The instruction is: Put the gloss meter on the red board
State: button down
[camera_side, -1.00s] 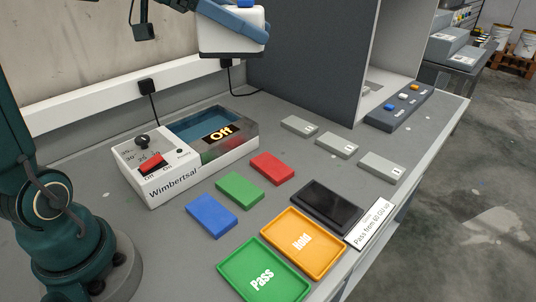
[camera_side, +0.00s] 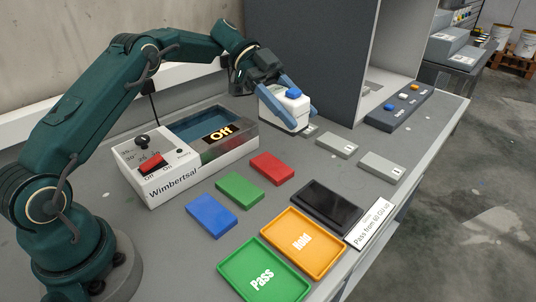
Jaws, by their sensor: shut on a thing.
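The gloss meter, a white block with a blue button on top (camera_side: 285,117), is in my gripper (camera_side: 288,104). The gripper's blue fingers are shut on its sides. It is roughly upright, above or on the leftmost grey board, which it mostly covers; I cannot tell whether it touches. The red board (camera_side: 272,169) lies flat on the bench, bare, in front and slightly left of the gripper. A green board (camera_side: 239,190) and a blue board (camera_side: 211,216) lie in a row with it.
The white Wimbertsal unit (camera_side: 172,180), its display reading Off, stands left. A dark panel (camera_side: 300,55) rises behind. Grey boards (camera_side: 337,145) lie right. A black pad (camera_side: 327,206), orange Hold tray (camera_side: 336,262) and green Pass tray (camera_side: 223,266) are in front. Bench around the red board is clear.

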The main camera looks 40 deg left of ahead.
jog(key=shift+s+d+f, duration=0.1)
jog(key=shift+d+f, duration=0.1)
jog(key=shift+f, duration=0.3)
jog(key=shift+d+f, duration=0.15)
jog(key=shift+f, duration=0.35)
jog(key=x, duration=1.3)
jog(key=shift+w+d+f, duration=0.1)
jog(key=shift+w+f, duration=0.2)
jog(key=shift+w, duration=0.05)
jog(key=shift+f, duration=1.85)
jog(key=shift+f, duration=0.25)
jog(key=shift+c, duration=1)
grip_release()
